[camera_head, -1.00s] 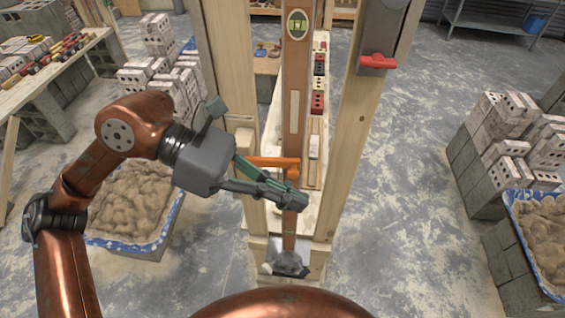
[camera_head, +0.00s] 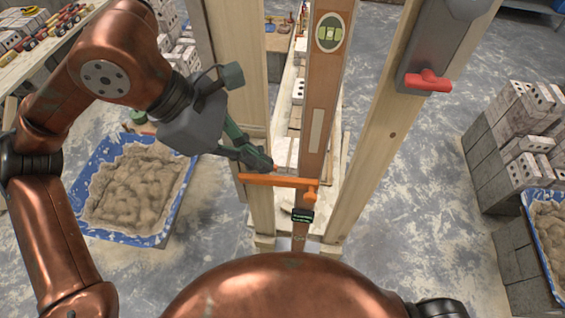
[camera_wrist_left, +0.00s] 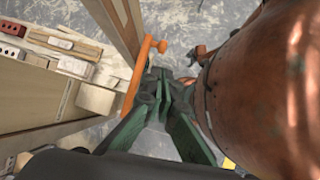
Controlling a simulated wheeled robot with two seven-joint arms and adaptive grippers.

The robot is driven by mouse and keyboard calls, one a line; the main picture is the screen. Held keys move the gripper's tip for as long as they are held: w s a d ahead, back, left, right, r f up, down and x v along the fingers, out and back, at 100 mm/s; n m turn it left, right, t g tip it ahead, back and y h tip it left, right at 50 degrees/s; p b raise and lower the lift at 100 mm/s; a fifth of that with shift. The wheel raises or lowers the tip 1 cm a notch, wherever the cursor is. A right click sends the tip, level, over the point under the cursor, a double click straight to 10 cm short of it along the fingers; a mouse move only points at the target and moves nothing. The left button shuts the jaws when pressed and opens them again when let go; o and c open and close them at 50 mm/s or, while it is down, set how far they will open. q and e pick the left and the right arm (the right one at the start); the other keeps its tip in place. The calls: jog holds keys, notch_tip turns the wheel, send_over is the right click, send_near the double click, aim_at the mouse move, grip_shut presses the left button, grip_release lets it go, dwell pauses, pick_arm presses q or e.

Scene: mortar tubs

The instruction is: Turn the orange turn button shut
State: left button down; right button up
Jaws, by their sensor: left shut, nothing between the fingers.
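The orange turn button (camera_head: 275,181) is a long bar lying roughly crosswise in the head view. It reaches from the left wooden post (camera_head: 243,110) across to the wooden spirit level (camera_head: 316,130), with a knob at its right end. My left gripper (camera_head: 262,163) is shut and empty, its fingertips just above the bar in the picture. I cannot tell whether they touch it. In the left wrist view the turn button (camera_wrist_left: 137,75) lies left of the shut fingertips (camera_wrist_left: 172,88). My right gripper is not in view.
A right wooden post (camera_head: 380,120) carries a grey box with a red handle (camera_head: 428,80). A blue-lined mortar tub (camera_head: 135,190) stands at left, and bricks on blocks (camera_head: 525,115) stand at right. My copper body fills the bottom.

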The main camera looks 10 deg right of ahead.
pick_arm(q)
jog(key=p, duration=0.2)
send_near(306, 197)
jog(key=p+x, duration=0.2)
jog(key=x, duration=0.4)
jog(key=shift+d+r, duration=0.1)
jog(key=shift+d, duration=0.05)
jog(key=shift+d+f, duration=0.1)
jog(key=shift+f, duration=0.15)
jog(key=shift+w+d+f, duration=0.1)
jog(key=shift+f, duration=0.05)
jog(key=f+b, duration=0.1)
jog(key=b, duration=0.2)
jog(key=shift+d+f+b, duration=0.25)
jog(key=shift+f+b, duration=0.05)
jog(key=shift+f, duration=0.1)
jog(key=shift+r, duration=0.15)
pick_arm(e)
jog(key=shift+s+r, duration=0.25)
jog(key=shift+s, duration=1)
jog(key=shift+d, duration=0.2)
